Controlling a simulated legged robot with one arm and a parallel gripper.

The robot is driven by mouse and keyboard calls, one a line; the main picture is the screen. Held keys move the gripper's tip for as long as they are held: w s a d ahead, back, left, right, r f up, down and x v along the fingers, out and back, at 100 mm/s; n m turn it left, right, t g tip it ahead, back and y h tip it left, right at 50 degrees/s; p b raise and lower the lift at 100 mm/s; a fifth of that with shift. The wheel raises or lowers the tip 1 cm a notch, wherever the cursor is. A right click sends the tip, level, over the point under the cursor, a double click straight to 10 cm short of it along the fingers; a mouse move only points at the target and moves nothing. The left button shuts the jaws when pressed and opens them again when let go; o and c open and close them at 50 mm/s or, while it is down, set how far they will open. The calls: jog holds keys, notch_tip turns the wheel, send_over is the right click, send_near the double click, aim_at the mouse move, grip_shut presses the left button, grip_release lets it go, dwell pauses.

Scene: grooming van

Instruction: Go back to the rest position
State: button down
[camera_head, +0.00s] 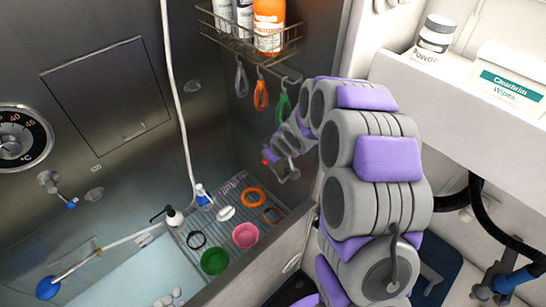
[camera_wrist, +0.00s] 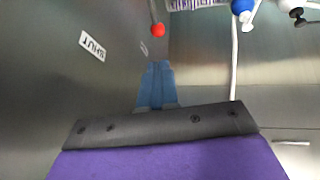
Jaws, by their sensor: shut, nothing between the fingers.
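My gripper (camera_head: 274,158) is at the end of my grey and purple arm, over the tub near its right wall in the head view. It is small and partly hidden by my wrist there. In the wrist view, its blue fingers (camera_wrist: 158,68) are together with nothing between them. A red knob (camera_wrist: 158,30) on a thin rod is beyond the fingertips, apart from them in the picture. A small red spot also shows by the gripper in the head view.
A wire rack (camera_head: 250,42) with bottles hangs above, with several coloured loops below it. A grate (camera_head: 225,225) holds bowls and rings. A white shelf (camera_head: 470,75) with a powder tub and wipes is right of my arm. A white hose (camera_head: 178,100) hangs left.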

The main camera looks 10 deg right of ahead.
jog(key=shift+s+d+r, duration=0.1)
jog(key=shift+d+r, duration=0.25)
jog(key=shift+d, duration=0.1)
jog(key=shift+a, duration=0.15)
jog(key=s+d+m+g+h+b, duration=0.1)
jog(key=s+d+b, duration=0.2)
jog(key=s+b, duration=0.3)
jog(key=s+d+f+m+g+h+b, duration=0.1)
jog(key=s+d+m+g+b, duration=0.15)
jog(key=s, duration=0.55)
jog(key=s+d+m+g+h+b, duration=0.1)
jog(key=s+d+b, duration=0.1)
jog(key=s+b, duration=0.45)
jog(key=s+a+f+m+g+b, duration=0.1)
jog(key=s+f+g+b, duration=0.1)
jog(key=s, duration=1)
jog(key=s+a+f+m+g+y+b, duration=0.1)
jog(key=s+b, duration=0.4)
jog(key=s, duration=0.7)
notch_tip(320, 180, down, 2)
jog(key=shift+a+g+b, duration=0.2)
jog(key=shift+g+b, duration=0.1)
jog(key=shift+g, duration=0.15)
